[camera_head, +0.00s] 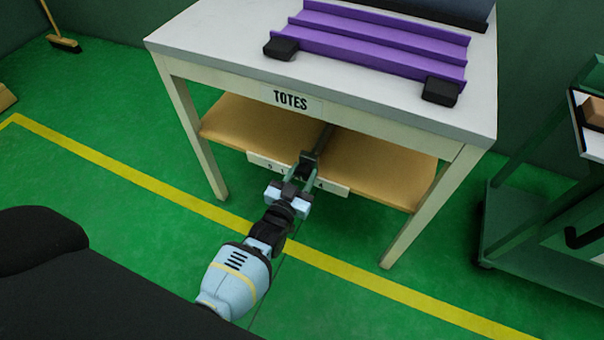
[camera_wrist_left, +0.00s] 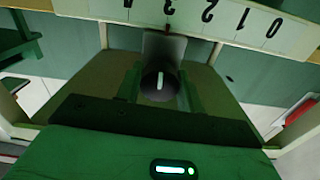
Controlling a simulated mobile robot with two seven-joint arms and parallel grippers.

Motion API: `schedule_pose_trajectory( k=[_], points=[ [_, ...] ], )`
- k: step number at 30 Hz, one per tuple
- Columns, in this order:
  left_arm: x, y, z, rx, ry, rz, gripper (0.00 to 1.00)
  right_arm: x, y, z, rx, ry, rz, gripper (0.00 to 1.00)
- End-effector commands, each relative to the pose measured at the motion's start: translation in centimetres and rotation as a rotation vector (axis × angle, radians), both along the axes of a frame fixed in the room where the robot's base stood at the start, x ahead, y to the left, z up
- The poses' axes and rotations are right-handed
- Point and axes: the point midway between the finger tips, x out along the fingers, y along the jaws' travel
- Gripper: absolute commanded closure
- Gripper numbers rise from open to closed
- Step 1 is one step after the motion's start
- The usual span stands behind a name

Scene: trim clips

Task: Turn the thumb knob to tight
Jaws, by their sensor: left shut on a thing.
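The thumb knob (camera_wrist_left: 160,86) is a dark round piece with a white line on its face; the line runs nearly up and down in the left wrist view. It sits below a grey plate under the number strip (camera_wrist_left: 220,15), whose digits appear upside down there. In the head view the strip (camera_head: 331,186) hangs at the front of the table's lower shelf. My left gripper (camera_head: 303,173) reaches to the middle of the strip. Its green fingers (camera_wrist_left: 160,92) are shut on the knob from both sides. No word "tight" is legible. My right gripper is out of view.
The white table (camera_head: 220,45) marked TOTES stands over the shelf (camera_head: 238,125), its top above my gripper. A purple ridged piece (camera_head: 385,35) with black blocks lies on top. A green cart (camera_head: 520,215) stands at right. The floor in front is clear.

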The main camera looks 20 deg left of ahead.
Motion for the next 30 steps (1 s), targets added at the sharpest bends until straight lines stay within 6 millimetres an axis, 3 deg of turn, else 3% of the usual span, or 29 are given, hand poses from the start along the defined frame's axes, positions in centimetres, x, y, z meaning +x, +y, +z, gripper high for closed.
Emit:
schedule_pose_trajectory(
  k=[9, 23, 24, 29, 30],
  points=[
    [-0.05, -0.01, -0.05, 0.097, -0.002, 0.000, 0.85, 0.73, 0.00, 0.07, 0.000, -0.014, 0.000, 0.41],
    [-0.04, -0.01, -0.04, 0.113, -0.004, -0.001, 0.85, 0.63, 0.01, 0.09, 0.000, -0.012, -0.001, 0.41],
    [-0.04, -0.01, -0.04, 0.112, -0.004, -0.001, 0.61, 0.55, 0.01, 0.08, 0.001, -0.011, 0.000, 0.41],
    [-0.02, 0.00, -0.02, 0.111, -0.004, -0.001, 0.41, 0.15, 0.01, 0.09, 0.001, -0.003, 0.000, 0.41],
    [-0.02, 0.00, -0.02, 0.111, -0.004, 0.000, 0.41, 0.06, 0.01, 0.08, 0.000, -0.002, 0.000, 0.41]
  ],
)
